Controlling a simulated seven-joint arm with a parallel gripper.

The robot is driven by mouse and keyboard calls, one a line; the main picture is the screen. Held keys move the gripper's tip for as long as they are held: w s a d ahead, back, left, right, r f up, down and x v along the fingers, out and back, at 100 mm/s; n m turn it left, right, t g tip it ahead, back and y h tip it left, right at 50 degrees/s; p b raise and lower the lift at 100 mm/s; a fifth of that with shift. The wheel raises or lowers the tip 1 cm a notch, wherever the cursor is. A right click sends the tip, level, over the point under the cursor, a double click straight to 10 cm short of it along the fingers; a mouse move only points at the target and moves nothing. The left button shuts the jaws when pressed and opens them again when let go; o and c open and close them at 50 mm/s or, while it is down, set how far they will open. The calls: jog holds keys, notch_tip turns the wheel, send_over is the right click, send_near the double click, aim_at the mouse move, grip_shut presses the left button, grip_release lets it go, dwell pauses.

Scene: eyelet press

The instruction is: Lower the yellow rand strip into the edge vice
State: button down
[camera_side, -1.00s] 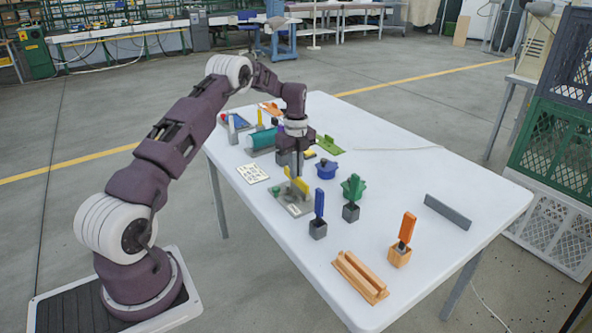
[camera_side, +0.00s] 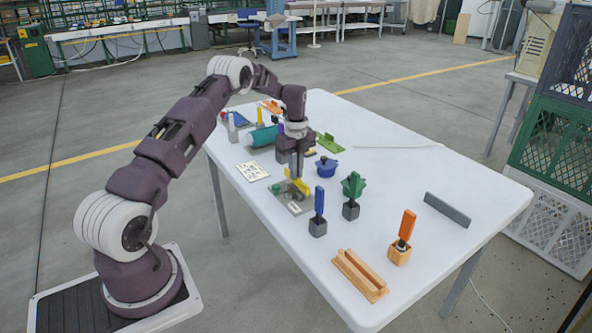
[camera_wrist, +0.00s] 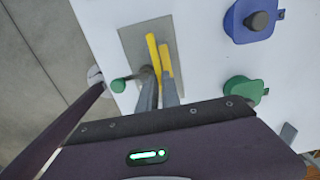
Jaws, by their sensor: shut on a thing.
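The yellow rand strip (camera_side: 301,185) is at my gripper's fingertips, over the edge vice (camera_side: 297,208). The vice has a flat grey base plate, also in the wrist view (camera_wrist: 133,45), with a green knob (camera_wrist: 118,86) at one side. My gripper (camera_side: 296,177) points down, shut on the strip. In the wrist view my gripper (camera_wrist: 159,78) has two yellow lengths ahead of its fingers, side by side; the strip (camera_wrist: 153,52) seems to be the longer one, but I cannot tell for sure. The strip's lower edge and the vice slot are not clear, so I cannot tell how deep it sits.
A blue-handled tool (camera_side: 319,203) stands close in front. A white card (camera_side: 252,172) lies to the left.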

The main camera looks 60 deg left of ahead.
jog(key=shift+f, duration=0.7)
dwell(0.3)
jog(key=c, duration=1.5)
grip_release()
jog(key=shift+r, duration=0.1)
jog(key=shift+r, duration=2.95)
